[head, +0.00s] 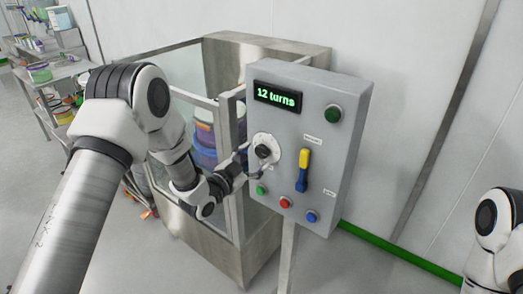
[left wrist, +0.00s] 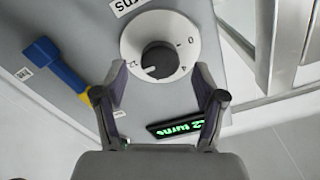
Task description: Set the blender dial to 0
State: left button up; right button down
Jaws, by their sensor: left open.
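The blender dial (head: 264,150) is a black knob on a round white plate on a grey control panel (head: 345,120). It also shows in the left wrist view (left wrist: 160,60), where its white mark points to the lower left, towards a number that looks like 12. A 0 is printed at the plate's right side. The panel's display (head: 278,96) reads "12 turns" in green. My left gripper (head: 244,160) is open just in front of the dial, its fingers spread wider than the knob and not gripping it. My right gripper is out of view; only part of that arm shows.
A yellow and blue lever (head: 303,170) is right of the dial. Green (head: 261,190), red (head: 285,202) and blue (head: 311,216) buttons sit below, and a dark green button (head: 334,113) at upper right. A glass-sided metal enclosure (head: 225,255) stands behind the panel's left side.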

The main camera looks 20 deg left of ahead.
pick_arm(q)
jog(key=x, duration=0.2)
jog(key=shift+w+d, duration=0.1)
jog(key=shift+w, duration=0.2)
jog(key=c, duration=1.1)
jog(key=shift+c, duration=0.2)
